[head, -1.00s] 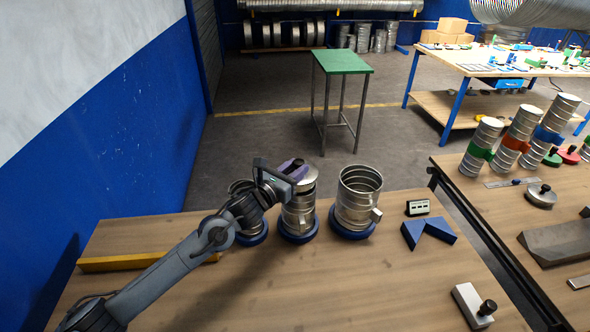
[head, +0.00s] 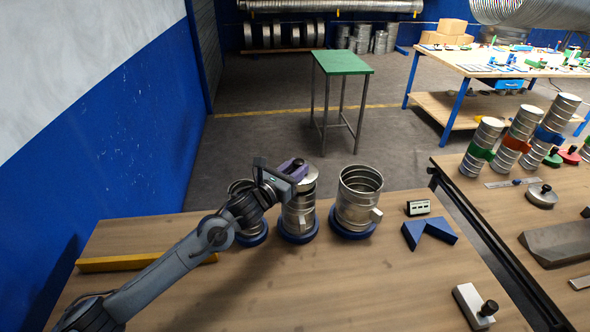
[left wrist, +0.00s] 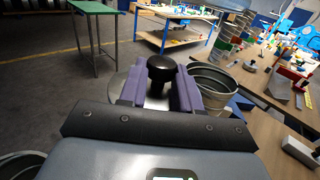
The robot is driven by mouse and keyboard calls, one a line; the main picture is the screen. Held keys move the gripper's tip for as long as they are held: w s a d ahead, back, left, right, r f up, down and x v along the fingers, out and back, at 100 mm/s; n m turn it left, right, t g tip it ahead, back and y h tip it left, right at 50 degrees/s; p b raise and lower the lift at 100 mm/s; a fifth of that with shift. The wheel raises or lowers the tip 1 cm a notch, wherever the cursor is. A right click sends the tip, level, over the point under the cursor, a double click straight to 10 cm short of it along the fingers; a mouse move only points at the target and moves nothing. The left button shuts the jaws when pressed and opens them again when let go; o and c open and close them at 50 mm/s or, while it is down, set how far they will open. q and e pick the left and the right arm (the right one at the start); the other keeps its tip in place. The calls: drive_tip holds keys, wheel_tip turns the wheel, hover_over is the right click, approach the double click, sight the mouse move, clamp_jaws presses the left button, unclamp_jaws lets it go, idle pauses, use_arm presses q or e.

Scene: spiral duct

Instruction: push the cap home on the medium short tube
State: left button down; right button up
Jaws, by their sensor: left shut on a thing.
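The medium short tube (head: 298,216) is the middle one of three ribbed metal tubes, upright in a blue ring base (head: 298,238). A flat metal cap (head: 311,176) lies level at its top; it also shows in the left wrist view (left wrist: 119,83). My left gripper (head: 295,166) is over the cap, its purple fingers shut on the cap's black knob (left wrist: 161,68). The gripper hides part of the tube's rim, so I cannot tell if the cap is fully seated. My right gripper is in neither view.
A wider open tube (head: 357,200) stands close on the right; a narrower tube (head: 243,187) on the left is partly hidden by my arm. A blue V-shaped block (head: 428,232) and a small display box (head: 418,207) lie farther right. The front wooden tabletop is mostly clear.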

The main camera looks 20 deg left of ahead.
use_arm(q)
drive_tip(key=shift+f+b, duration=0.3)
drive_tip(key=shift+f+b, duration=0.7)
drive_tip(key=shift+f, duration=0.15)
drive_tip(key=shift+f, duration=0.35)
drive_tip(key=shift+f+b, duration=0.6)
drive_tip(key=shift+b, duration=0.15)
drive_tip(key=c, duration=0.7)
unclamp_jaws()
drive_tip(key=shift+s, duration=0.1)
drive_tip(key=shift+v, duration=5.3)
